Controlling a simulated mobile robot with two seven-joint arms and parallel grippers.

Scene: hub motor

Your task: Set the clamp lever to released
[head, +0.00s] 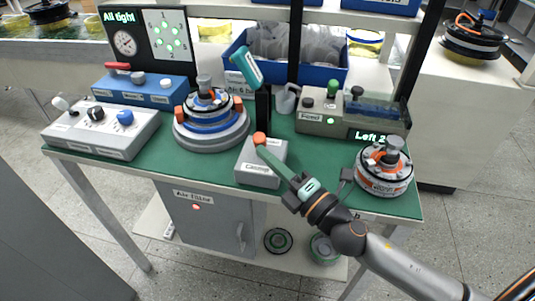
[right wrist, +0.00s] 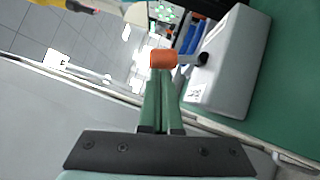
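The clamp box (head: 260,167) is a light grey block with a label, at the front middle of the green bench mat. Its lever ends in an orange knob (head: 259,138), above the box's top edge. I cannot tell whether the knob is pinched or only touched. My left gripper is not in view.
A round motor assembly (head: 211,120) stands left of the clamp box, and another (head: 384,169) stands at right. A grey feed box (head: 345,119), a blue bin (head: 335,73) and a knob panel (head: 100,130) stand around.

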